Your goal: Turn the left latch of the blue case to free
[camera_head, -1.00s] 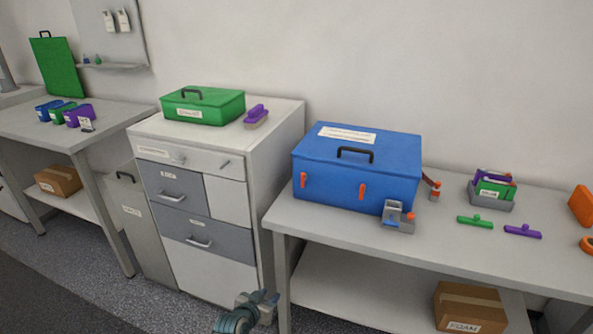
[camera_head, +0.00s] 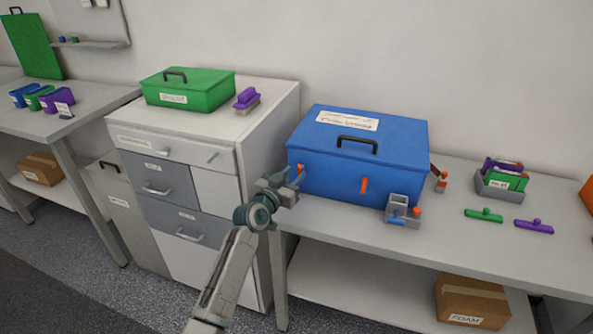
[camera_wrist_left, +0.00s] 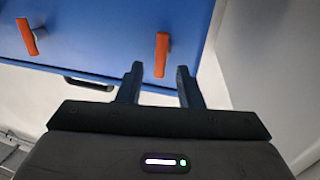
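The blue case (camera_head: 345,180) stands closed on the right-hand bench, with a black handle on its lid. Its left latch (camera_head: 300,168) is orange and partly hidden by my left gripper in the head view. The right latch (camera_head: 364,185) is orange and roughly upright. My left gripper (camera_head: 298,182) is open in front of the left latch. In the left wrist view the left latch (camera_wrist_left: 162,55) lies just beyond and between the open fingertips (camera_wrist_left: 160,72), with no clear contact. The right latch (camera_wrist_left: 27,37) is farther left there. My right gripper is out of view.
A small grey holder (camera_head: 403,208) stands before the case's right front corner. A drawer cabinet (camera_head: 215,190) with a green case (camera_head: 190,92) is close on the left. Green and purple pieces (camera_head: 484,215) lie on the bench (camera_head: 450,235) to the right.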

